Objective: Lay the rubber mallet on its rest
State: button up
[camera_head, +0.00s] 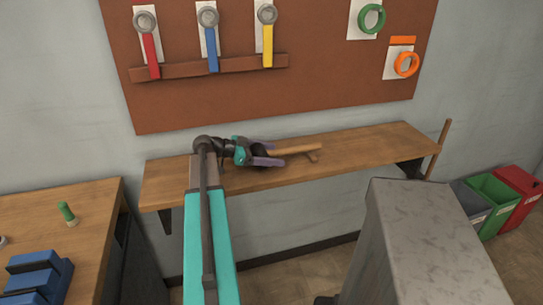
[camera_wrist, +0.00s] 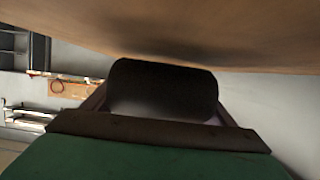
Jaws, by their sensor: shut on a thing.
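My gripper (camera_head: 266,154) is at the wall shelf (camera_head: 375,148), shut on the rubber mallet. The mallet's black head (camera_head: 260,153) sits between the purple fingers, and its pale wooden handle (camera_head: 297,149) points right along the shelf. In the wrist view the black head (camera_wrist: 163,88) fills the space between the fingers, close to a brown wooden surface (camera_wrist: 230,30); I cannot tell whether they touch. A small wooden piece (camera_head: 313,156) shows by the handle's end; I cannot tell whether it is part of the rest.
A brown board (camera_head: 300,90) above holds several coloured wrenches and two tape rings. A wooden stick (camera_head: 439,148) leans at the shelf's right end. A grey cabinet (camera_head: 420,235) stands in front, and a workbench (camera_head: 85,215) stands at left. The shelf's right half is mostly clear.

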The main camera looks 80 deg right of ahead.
aim_at(255, 151)
jog(key=shift+a+f, duration=0.15)
jog(key=shift+f, duration=0.3)
jog(key=o, duration=1.4)
jog(key=shift+f, duration=0.15)
jog(key=shift+o, duration=0.2)
jog(key=shift+r, duration=0.2)
jog(key=shift+r+p, duration=0.55)
jog(key=shift+p, duration=0.45)
jog(key=b+v, duration=0.2)
jog(key=v, duration=1)
jog(key=shift+r+b, duration=0.1)
jog(key=shift+b, duration=0.2)
